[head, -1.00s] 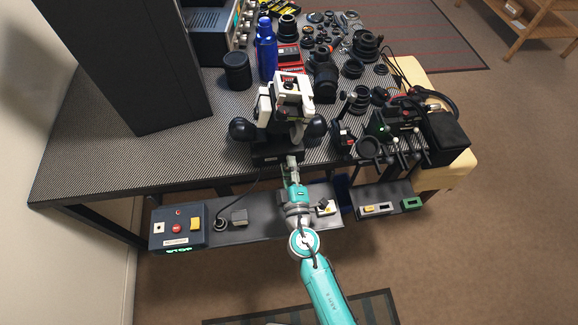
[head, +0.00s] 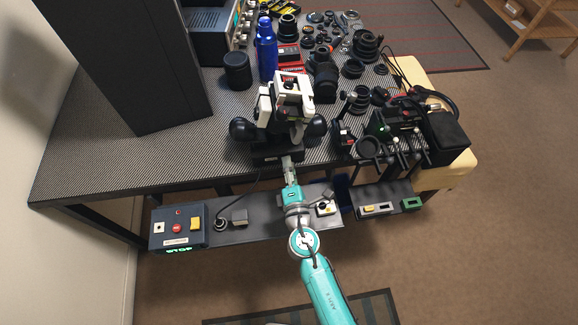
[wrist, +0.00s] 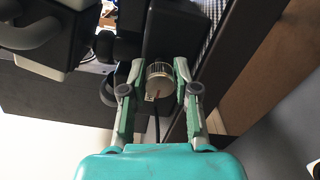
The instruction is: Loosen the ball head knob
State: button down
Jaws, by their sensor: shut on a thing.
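A silver, finely ridged knob (wrist: 160,82) with a red mark sits between my fingers in the wrist view. My gripper (wrist: 153,85) is shut on it, with one finger on each side. The knob is at the front of a black block, the dark base (head: 268,157) under a white and black microscope-like device (head: 293,88) at the table's front edge. In the head view my gripper (head: 287,163) reaches up to this base from below, and the knob itself is hidden there. I cannot tell from the frames how loose the knob is.
A shelf below the table edge holds a control box (head: 177,227) with buttons. Many black lens parts (head: 352,68) crowd the table's right half. A blue bottle (head: 266,50) and a black cylinder (head: 237,71) stand behind the device. The table's left front is clear.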

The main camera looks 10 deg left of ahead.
dwell(0.5)
jog(key=c, duration=0.8)
grip_release()
jog(key=shift+c, duration=0.2)
jog(key=shift+s, duration=0.15)
jog(key=v, duration=1.1)
jog(key=shift+s, duration=0.35)
jog(key=shift+d, duration=0.15)
